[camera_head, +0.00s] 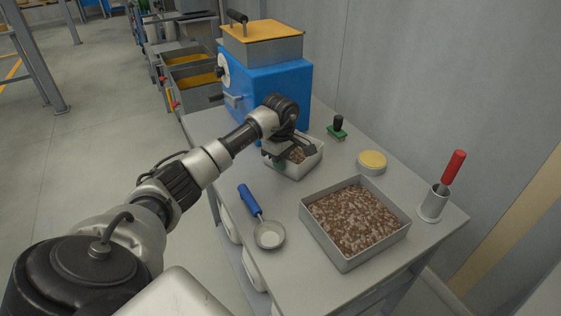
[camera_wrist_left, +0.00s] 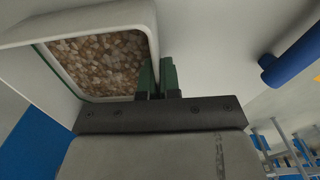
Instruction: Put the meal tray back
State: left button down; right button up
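A small pale tray (camera_head: 301,170) filled with brown meal is at the front of the blue machine (camera_head: 283,93) on the grey table. In the left wrist view the tray (camera_wrist_left: 110,17) fills the upper left, with the meal level inside its rim. My left gripper (camera_head: 290,152) is at the tray's near side. In the wrist view its two green fingers (camera_wrist_left: 158,80) are close together, one on each side of the tray wall, pinching it. The tray looks level; I cannot tell if it touches the table. My right gripper is out of view.
A larger grey tray (camera_head: 322,243) of brown pellets stands at the front right. A blue-handled scoop (camera_head: 257,218), a yellow-lidded tin (camera_head: 372,162), a green-based stamp (camera_head: 338,130) and a cup (camera_head: 433,204) with a red-handled tool are around it.

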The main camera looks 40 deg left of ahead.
pick_arm(q)
jog(key=c, duration=1.3)
grip_release()
jog(key=shift+c, duration=0.2)
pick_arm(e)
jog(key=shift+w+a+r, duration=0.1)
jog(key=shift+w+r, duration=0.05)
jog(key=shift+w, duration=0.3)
pick_arm(q)
jog(key=shift+r, duration=0.1)
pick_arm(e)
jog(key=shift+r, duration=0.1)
pick_arm(q)
notch_tip(320, 180, up, 12)
jog(key=shift+p, duration=0.35)
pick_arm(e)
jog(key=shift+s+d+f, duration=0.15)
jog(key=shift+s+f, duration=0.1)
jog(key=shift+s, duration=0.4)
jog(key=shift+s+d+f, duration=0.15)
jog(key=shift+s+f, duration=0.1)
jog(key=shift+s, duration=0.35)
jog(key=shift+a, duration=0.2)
